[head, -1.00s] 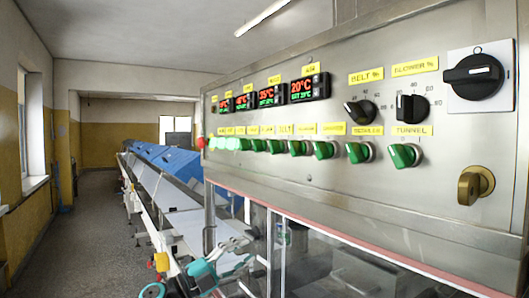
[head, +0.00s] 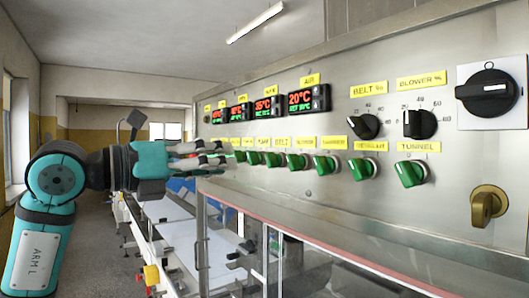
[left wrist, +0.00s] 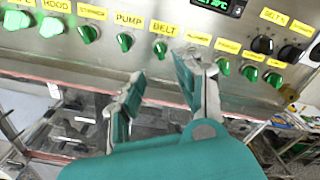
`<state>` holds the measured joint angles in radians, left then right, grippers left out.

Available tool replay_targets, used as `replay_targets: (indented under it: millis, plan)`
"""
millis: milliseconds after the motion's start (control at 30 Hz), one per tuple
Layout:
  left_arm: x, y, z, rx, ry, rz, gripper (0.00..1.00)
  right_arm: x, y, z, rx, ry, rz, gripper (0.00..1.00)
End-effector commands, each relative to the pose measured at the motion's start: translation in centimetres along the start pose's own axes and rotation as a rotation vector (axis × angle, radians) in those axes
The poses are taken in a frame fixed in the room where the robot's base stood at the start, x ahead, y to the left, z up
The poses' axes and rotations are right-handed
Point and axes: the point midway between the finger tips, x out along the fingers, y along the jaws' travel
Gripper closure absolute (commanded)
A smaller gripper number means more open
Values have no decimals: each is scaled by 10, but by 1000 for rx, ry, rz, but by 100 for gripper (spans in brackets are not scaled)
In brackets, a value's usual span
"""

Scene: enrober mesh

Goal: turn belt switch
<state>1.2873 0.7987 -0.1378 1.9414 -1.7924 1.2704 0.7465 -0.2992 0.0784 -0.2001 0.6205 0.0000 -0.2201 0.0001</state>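The belt switch is a green rotary knob (head: 273,159) under a yellow BELT label, in the lower row of the steel control panel (head: 460,150). In the left wrist view the belt knob (left wrist: 160,48) shows beyond the fingertips, roughly between them, and nothing grips it. My left gripper (head: 222,154) comes in from the left, level with the knob row, its fingers pointing along the panel. In the left wrist view the left gripper (left wrist: 160,72) has its two fingers spread, with nothing between them. My right gripper is out of view.
A pump knob (left wrist: 124,41) and other similar green knobs flank the belt switch closely. Black dials (head: 419,123) and temperature displays (head: 308,99) sit above. A brass key switch (head: 487,206) is at the right. The conveyor line (head: 175,215) runs away below left.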

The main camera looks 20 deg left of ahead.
Motion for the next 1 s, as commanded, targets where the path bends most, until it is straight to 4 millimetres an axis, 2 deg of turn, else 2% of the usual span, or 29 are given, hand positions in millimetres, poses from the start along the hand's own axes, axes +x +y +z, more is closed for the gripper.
replay_targets:
  millis: [33, 200, 400, 600, 900, 1000]
  plan:
    - [12, -3, 2, -3, 5, -3, 65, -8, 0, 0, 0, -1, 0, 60]
    - [49, -3, 2, -4, 4, -4, 65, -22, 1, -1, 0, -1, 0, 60]
    - [82, -2, 2, -4, 3, -2, 65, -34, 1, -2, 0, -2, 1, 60]
    - [98, 0, 0, -2, 1, -1, 65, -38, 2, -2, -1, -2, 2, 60]
    - [99, 0, -1, -1, 1, -1, 65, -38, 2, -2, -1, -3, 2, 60]
    - [99, 0, -1, -1, 1, -1, 78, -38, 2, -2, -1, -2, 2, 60]
